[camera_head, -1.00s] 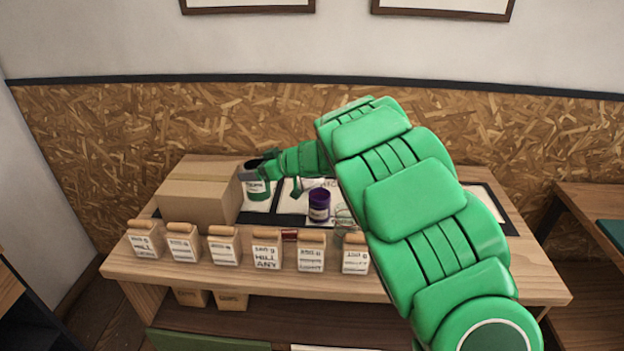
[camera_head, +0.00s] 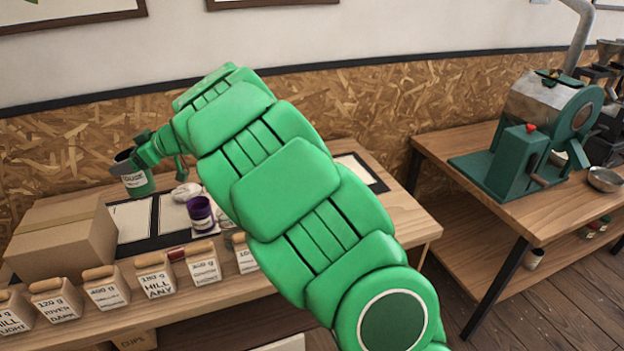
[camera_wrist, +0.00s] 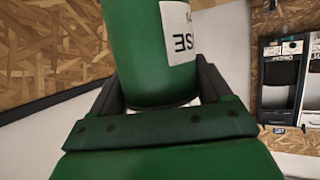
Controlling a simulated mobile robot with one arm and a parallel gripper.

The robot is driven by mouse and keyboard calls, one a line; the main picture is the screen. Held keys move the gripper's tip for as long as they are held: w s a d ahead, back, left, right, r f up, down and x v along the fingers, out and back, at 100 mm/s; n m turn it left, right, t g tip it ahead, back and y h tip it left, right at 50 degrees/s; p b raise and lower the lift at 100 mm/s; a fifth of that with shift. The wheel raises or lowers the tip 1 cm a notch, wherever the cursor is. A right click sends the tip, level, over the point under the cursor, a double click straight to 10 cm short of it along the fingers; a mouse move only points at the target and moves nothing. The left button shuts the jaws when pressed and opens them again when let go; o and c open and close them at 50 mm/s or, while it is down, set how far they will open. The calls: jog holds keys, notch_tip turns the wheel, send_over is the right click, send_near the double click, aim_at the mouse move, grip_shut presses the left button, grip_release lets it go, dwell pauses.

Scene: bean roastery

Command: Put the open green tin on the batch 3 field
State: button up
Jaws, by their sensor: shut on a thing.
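The open green tin (camera_head: 138,184) has a white label and a dark open top. My gripper (camera_head: 148,152) is shut on it and holds it near upright at the back left of the table, above the mat's back edge. In the wrist view the tin (camera_wrist: 150,55) sits between both fingers (camera_wrist: 160,88), and its label shows partly. A dark mat (camera_head: 150,243) with white sheets lies on the table. One bare sheet (camera_head: 131,220) is at its left and another (camera_head: 357,173) at its right. My arm hides the middle, and I cannot read which field is batch 3.
A purple tin (camera_head: 200,214) and a small white item (camera_head: 186,192) stand on the mat. A cardboard box (camera_head: 62,240) stands left of it. Several labelled bags (camera_head: 155,277) line the front edge. A second table at right bears a green roaster (camera_head: 520,160) and a metal bowl (camera_head: 606,180).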

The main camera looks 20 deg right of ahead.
jog(key=w+d+m+t+h, duration=0.2)
jog(key=d+m+t+h, duration=0.15)
jog(key=d, duration=2.55)
jog(key=s+d+m+t+h, duration=0.1)
jog(key=s+d+m, duration=0.15)
jog(key=d, duration=0.85)
jog(key=s+d+m+t+h, duration=0.15)
jog(key=s+d, duration=0.25)
jog(key=d, duration=0.6)
jog(key=shift+y, duration=0.3)
jog(key=shift+w+d+f, duration=0.55)
jog(key=shift+w+f, duration=1.8)
jog(key=shift+f, duration=0.65)
jog(key=shift+w+d+f, duration=0.6)
jog(key=shift+w+f, duration=1.7)
jog(key=shift+f, duration=0.7)
jog(key=shift+w+d+f, duration=0.55)
jog(key=shift+w+f, duration=1.8)
jog(key=shift+f, duration=0.65)
jog(key=shift+f, duration=0.15)
jog(key=o, duration=1.3)
